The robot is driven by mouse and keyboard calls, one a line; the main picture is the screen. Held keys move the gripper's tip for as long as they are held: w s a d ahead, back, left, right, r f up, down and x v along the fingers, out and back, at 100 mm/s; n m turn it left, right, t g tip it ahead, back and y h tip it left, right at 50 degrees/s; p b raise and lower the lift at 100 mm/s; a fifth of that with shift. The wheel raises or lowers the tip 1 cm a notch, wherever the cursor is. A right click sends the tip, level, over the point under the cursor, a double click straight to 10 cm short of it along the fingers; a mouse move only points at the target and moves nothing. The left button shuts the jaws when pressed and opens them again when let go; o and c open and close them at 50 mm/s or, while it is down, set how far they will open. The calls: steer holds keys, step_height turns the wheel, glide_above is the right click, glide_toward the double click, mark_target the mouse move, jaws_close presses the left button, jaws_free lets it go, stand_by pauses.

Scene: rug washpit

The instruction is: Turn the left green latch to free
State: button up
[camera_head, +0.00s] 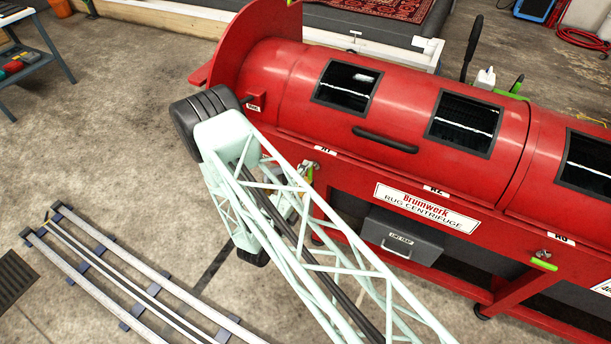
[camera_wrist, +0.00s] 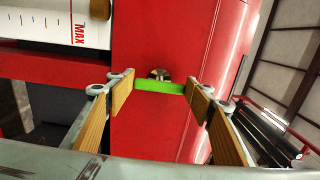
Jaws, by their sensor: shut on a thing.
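The left green latch (camera_head: 309,175) is on the red front of the rug centrifuge (camera_head: 420,160), under the drum's left end, partly hidden behind my pale green arm. In the wrist view its green handle (camera_wrist: 160,87) lies crosswise between my fingertips, with a metal pivot just beyond it on the red panel. My gripper (camera_wrist: 161,84) is shut on this handle, one wood-coloured finger pad at each end. In the head view the gripper is mostly hidden by the arm. A second green latch (camera_head: 543,263) sits farther right on the front, lying nearly level.
A grey lint tray (camera_head: 402,237) with a handle juts under the centrifuge label. A dark drum handle (camera_head: 385,140) is above. Metal rails (camera_head: 130,275) lie on the concrete floor at lower left. A white panel marked MAX (camera_wrist: 60,22) is at upper left in the wrist view.

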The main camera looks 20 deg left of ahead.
steer(key=o, duration=0.8)
steer(key=shift+o, duration=0.2)
steer(key=shift+s, duration=0.15)
steer(key=s+a, duration=0.2)
steer(key=s, duration=0.9)
steer(key=shift+s, duration=0.3)
steer(key=shift+d+r, duration=0.1)
stand_by(0.4)
